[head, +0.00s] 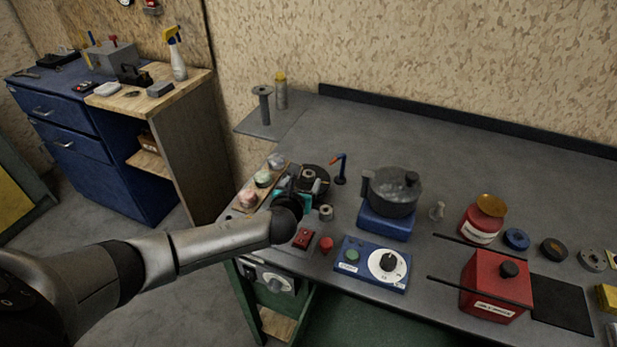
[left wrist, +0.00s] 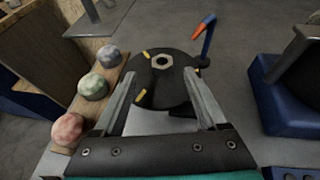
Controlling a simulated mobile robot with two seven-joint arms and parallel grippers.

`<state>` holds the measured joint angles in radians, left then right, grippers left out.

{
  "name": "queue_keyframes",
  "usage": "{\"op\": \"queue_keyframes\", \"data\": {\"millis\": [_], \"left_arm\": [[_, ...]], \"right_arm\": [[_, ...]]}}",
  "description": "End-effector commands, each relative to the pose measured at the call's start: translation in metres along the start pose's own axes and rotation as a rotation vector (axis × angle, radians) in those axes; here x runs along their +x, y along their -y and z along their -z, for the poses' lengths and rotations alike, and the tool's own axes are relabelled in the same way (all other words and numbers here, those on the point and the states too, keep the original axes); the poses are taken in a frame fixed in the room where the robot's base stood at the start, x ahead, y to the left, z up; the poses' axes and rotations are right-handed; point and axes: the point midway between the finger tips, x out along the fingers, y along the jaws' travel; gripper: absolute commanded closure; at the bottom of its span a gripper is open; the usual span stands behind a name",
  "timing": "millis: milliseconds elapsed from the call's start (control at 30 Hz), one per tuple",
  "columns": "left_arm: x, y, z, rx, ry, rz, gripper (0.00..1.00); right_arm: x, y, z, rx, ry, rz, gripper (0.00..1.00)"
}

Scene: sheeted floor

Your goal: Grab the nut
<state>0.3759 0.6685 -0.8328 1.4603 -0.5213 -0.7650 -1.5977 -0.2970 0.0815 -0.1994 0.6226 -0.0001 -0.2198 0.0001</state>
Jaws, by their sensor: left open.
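The nut (left wrist: 162,62) is a pale metal hexagon with a dark hole. It lies on top of a round black disc (left wrist: 150,88) with orange marks, which also shows at the left part of the bench in the head view (head: 322,174). My left gripper (left wrist: 160,80) is open and empty. In the left wrist view its fingers reach over the disc, one on each side, with the nut ahead between the tips and apart from them. In the head view my left gripper (head: 300,186) partly hides the disc. My right gripper is out of view.
A wooden strip (left wrist: 111,79) with three coloured knobs is left of the disc. A bent stand with an orange tip (head: 340,165) is close behind. A blue-based machine (head: 387,222) stands right, with a blue control box (head: 365,274) in front. The back of the bench is clear.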

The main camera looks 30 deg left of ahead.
Motion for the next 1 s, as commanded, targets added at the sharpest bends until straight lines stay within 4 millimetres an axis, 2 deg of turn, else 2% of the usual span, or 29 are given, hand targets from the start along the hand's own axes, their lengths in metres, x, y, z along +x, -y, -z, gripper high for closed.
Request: {"op": "queue_keyframes", "data": {"millis": [100,300,667,1000], "left_arm": [[0.017,0.004,0.0,-0.001,0.002,0.0,0.25],[0.036,0.004,0.0,0.0,0.001,-0.002,0.25],[0.041,0.004,-0.001,0.0,0.0,0.0,0.26],[0.04,0.003,-0.001,0.0,0.0,-0.001,0.64]], "right_arm": [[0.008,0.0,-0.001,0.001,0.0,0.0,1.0],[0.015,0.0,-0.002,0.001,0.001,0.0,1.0],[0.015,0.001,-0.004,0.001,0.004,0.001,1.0],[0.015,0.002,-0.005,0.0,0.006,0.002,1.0]]}}
